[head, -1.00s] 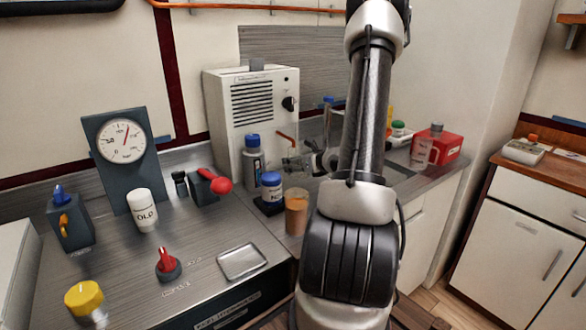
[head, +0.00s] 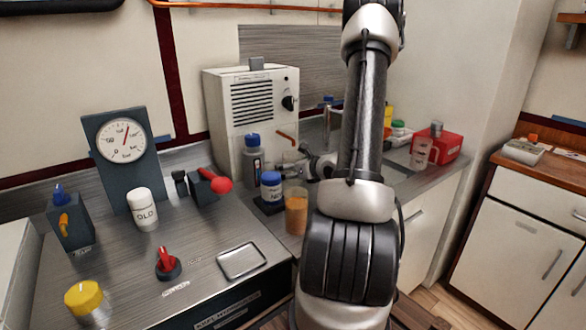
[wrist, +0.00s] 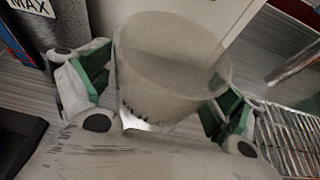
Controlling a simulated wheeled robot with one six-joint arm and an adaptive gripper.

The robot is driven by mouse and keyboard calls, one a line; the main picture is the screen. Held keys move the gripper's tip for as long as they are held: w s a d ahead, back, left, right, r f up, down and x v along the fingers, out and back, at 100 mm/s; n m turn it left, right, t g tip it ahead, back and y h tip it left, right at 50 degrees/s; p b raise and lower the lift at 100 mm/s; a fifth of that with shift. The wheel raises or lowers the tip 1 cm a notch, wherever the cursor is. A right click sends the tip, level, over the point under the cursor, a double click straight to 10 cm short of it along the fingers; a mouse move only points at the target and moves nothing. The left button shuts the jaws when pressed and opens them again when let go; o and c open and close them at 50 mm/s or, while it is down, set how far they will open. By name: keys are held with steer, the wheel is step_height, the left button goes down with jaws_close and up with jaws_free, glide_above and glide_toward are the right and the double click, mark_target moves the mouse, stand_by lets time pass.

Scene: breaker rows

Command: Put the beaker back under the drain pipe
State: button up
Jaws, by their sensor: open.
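The beaker (wrist: 165,75) is a clear, empty-looking vessel in the wrist view, standing between the two green-padded fingers of my gripper (wrist: 156,102). The fingers are apart, one on each side of it; whether either pad touches its wall I cannot tell. In the head view the beaker (head: 290,160) is small and faint, beside the white machine and close below the copper drain pipe (head: 286,137). My gripper (head: 308,165) reaches it from the right, partly hidden behind my arm. Whether the beaker is exactly under the pipe's mouth is unclear.
A blue-capped bottle (head: 252,158), a blue-lidded white jar (head: 271,187) and a glass of orange-brown liquid (head: 296,213) stand close by. The white machine (head: 250,110) rises behind. A clear jug (head: 420,153) and red container (head: 446,147) are at right.

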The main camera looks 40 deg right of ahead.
steer(key=shift+r, duration=0.2)
steer(key=v, duration=1.2)
steer(key=shift+f, duration=0.1)
